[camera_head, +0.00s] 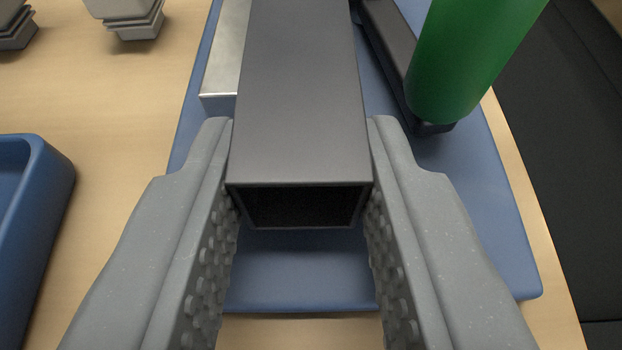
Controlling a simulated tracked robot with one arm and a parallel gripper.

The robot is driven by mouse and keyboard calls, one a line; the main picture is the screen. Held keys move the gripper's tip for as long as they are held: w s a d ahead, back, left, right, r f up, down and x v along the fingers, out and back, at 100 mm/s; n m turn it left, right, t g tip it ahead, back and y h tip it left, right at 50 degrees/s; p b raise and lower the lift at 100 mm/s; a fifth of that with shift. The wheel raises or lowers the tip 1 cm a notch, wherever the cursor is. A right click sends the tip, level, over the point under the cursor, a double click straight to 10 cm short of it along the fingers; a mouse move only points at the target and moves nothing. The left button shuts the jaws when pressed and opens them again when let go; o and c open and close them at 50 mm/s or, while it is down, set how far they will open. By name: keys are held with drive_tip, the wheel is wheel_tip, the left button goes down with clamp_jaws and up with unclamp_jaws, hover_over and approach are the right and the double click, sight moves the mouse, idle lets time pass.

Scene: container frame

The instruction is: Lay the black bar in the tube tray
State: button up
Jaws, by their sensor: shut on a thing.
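My gripper (300,150) is shut on the black bar (300,95), a dark grey square tube with a hollow open end facing me. One finger presses each side of it. The bar points away from me and its far end is out of the picture. It is above a flat blue surface (300,285); I cannot tell the gap. A blue tray with a raised, rounded rim (48,165) is partly in view at the left edge. I cannot tell which of the two blue things is the tube tray.
A silver bar (222,75) lies on the blue surface left of the held bar. A second dark bar (388,40) and a green cylinder (465,60) are to the right. Grey stepped parts (135,22) stand at the upper left. Bare wood table (110,110) lies between.

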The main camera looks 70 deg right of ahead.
drive_tip(key=shift+f, duration=0.15)
drive_tip(key=o, duration=1)
drive_tip(key=shift+o, duration=0.2)
drive_tip(key=shift+f+b, duration=0.15)
drive_tip(key=shift+b, duration=0.8)
drive_tip(key=p+v, duration=0.5)
drive_tip(key=v, duration=0.9)
drive_tip(key=shift+w+a, duration=0.1)
drive_tip(key=shift+w, duration=0.05)
